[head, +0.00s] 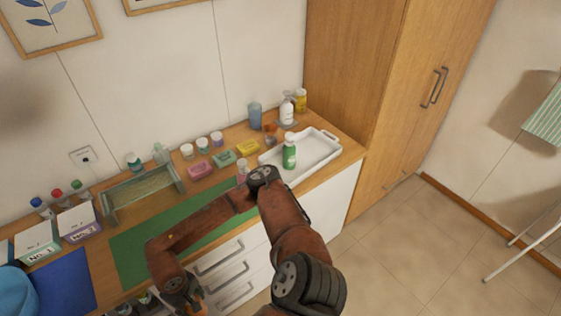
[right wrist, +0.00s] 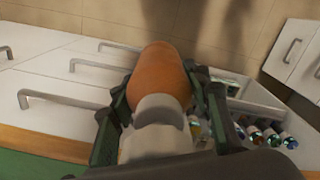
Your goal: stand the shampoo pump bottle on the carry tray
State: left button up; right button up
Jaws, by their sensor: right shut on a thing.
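My right gripper (head: 184,288) is low in front of the counter, near the bottom of the head view. In the right wrist view it is shut on an orange bottle (right wrist: 162,75) with a pale grey-white top (right wrist: 158,110). The top points towards the camera, and its exact shape is partly hidden. The white carry tray (head: 325,150) lies at the right end of the counter. A green bottle with a white top (head: 289,152) stands upright on its left part. My left gripper is not in view.
An open drawer (right wrist: 262,97) with several small bottles (right wrist: 270,135) is beside the held bottle. A green mat (head: 130,250) lies on the counter. Small jars, soaps and a white pump bottle (head: 286,110) stand behind. The tray's right part is bare.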

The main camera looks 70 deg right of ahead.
aim_at(313, 150)
jog(key=u, duration=1.5)
jog(key=k, duration=1.8)
jog(key=z, duration=2.25)
jog(key=i, duration=0.35)
jog(key=z, duration=0.1)
